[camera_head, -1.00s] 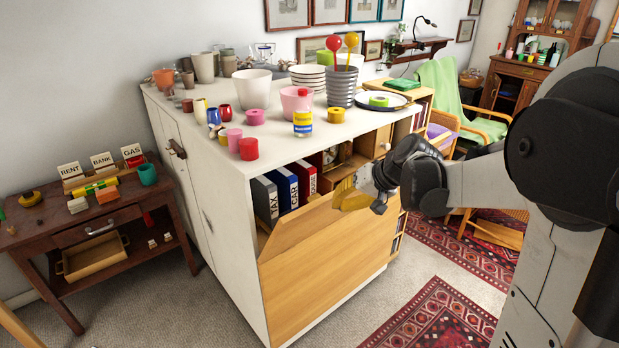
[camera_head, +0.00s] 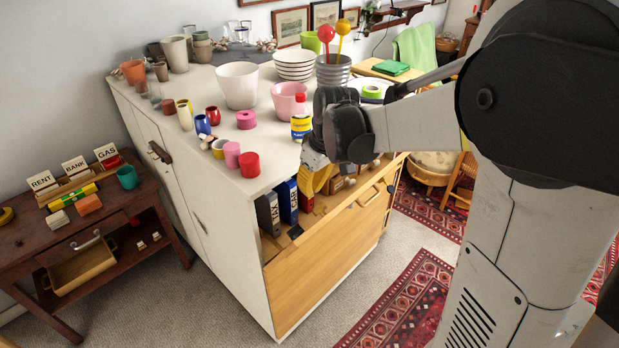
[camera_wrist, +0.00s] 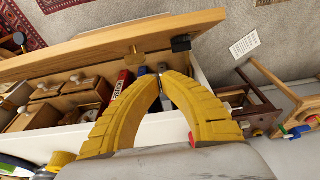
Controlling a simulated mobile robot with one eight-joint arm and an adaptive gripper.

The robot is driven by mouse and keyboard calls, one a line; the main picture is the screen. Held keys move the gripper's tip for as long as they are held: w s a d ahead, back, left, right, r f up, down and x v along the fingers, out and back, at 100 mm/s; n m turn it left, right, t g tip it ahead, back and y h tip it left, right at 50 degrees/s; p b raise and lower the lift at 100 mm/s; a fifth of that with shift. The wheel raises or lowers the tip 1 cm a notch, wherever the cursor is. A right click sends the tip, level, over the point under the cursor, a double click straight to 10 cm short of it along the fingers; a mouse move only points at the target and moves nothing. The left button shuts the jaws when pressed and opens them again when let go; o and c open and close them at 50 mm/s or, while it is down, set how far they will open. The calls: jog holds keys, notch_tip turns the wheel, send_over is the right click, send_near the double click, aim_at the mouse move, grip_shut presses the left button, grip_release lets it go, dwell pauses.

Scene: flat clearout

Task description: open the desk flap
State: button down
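The desk flap (camera_head: 325,262) is the light wooden panel on the front of the white cabinet. Its top edge stands away from the cabinet, leaving an opening with binders (camera_head: 287,201) behind it. In the wrist view the flap (camera_wrist: 120,38) crosses the top, with a small lock plate and a black bracket on it. My gripper (camera_head: 318,182) is above the opening, on the cabinet side of the flap's top edge. Its yellow fingertips (camera_wrist: 161,78) meet or nearly meet, with nothing visibly held. In the head view my wrist partly hides the opening.
Cups, bowls and a bottle (camera_head: 300,118) crowd the white cabinet top (camera_head: 215,165) close to my wrist. Small drawers (camera_wrist: 50,88) with knobs sit inside the compartment. A dark side table (camera_head: 75,235) stands at left. Carpet in front of the flap is clear.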

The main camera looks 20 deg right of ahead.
jog(key=shift+s+d+f+b, duration=0.15)
jog(key=shift+s+f+b, duration=0.2)
jog(key=shift+f, duration=0.55)
jog(key=shift+s+d+f+b, duration=0.2)
jog(key=shift+s+f, duration=0.2)
jog(key=shift+f, duration=0.45)
jog(key=shift+s+d+f+b, duration=0.15)
jog(key=shift+s+f+b, duration=0.2)
jog(key=shift+f, duration=0.55)
jog(key=shift+s, duration=0.1)
